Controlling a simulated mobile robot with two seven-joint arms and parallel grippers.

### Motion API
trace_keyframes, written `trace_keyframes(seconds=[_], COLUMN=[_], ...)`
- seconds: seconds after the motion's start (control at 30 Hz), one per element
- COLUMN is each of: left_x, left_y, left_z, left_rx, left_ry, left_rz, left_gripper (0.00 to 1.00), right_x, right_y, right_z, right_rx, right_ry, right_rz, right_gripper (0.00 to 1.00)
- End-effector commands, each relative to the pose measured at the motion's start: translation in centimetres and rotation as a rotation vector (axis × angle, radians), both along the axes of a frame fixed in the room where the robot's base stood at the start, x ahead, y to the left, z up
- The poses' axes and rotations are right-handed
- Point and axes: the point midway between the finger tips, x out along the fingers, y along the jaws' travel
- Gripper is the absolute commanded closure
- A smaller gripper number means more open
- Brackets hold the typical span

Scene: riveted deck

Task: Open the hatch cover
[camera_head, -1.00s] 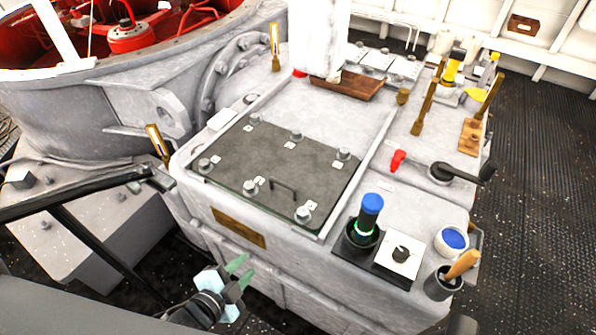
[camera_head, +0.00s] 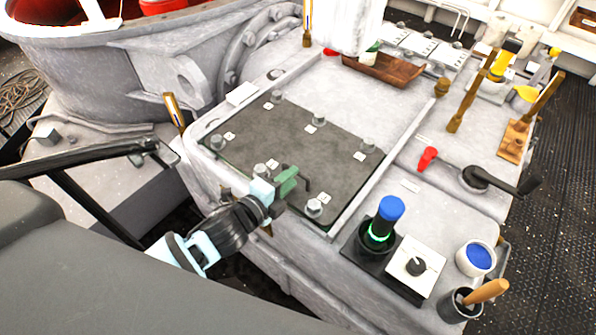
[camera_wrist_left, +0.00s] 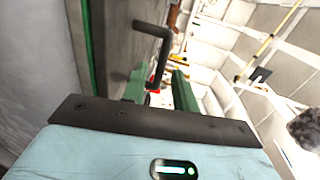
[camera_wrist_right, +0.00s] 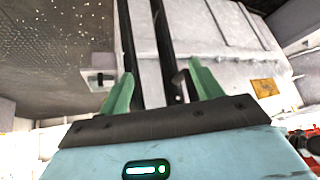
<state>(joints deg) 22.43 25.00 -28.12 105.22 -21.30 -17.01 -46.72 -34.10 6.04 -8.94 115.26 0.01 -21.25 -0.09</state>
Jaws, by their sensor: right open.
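The hatch cover (camera_head: 262,138) is a dark grey plate lying flat and closed on the light grey deck box, with bolts around its edge. Its small dark handle (camera_head: 307,187) is near the front edge and partly hidden by my left gripper (camera_head: 288,181). In the left wrist view, the handle (camera_wrist_left: 164,60) reaches in between the green fingers, which stand apart; contact cannot be told. The cover (camera_wrist_left: 115,40) shows there edge-on with a green rim. My right gripper (camera_wrist_right: 163,88) is open and empty, shown only in its wrist view, away from the cover.
A brown wooden tray (camera_head: 385,70) sits behind. Dark floor is free at right.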

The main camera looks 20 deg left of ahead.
Motion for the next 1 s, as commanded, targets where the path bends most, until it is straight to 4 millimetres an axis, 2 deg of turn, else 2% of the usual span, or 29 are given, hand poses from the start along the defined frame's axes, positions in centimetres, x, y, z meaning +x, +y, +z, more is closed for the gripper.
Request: trace_keyframes(seconds=[0.1, 0.27, 0.63, 0.83, 1.0], left_x=[1.7, 3.0, 3.4, 3.4, 3.4], left_y=[-0.6, -1.1, -1.3, -1.3, -1.3], left_z=[-0.3, -0.7, -0.8, -0.8, -0.8], left_rx=[-0.001, -0.002, -0.002, -0.002, -0.002], left_ry=[0.000, 0.002, 0.002, 0.002, 0.002], left_rz=[0.001, 0.000, 0.000, 0.000, 0.000], left_gripper=[0.72, 0.72, 0.72, 0.98, 1.00], right_x=[0.0, -0.1, 0.2, 0.2, 0.2], right_y=[0.0, 0.0, 0.0, 0.0, 0.0], right_z=[-0.1, -0.1, -0.1, -0.1, -0.1], right_rx=[0.000, 0.000, -0.001, -0.001, -0.001], right_ry=[0.001, 0.001, -0.003, -0.003, -0.003], right_rz=[0.000, 0.000, 0.000, 0.000, 0.000], right_gripper=[0.35, 0.35, 0.35, 0.35, 0.35])
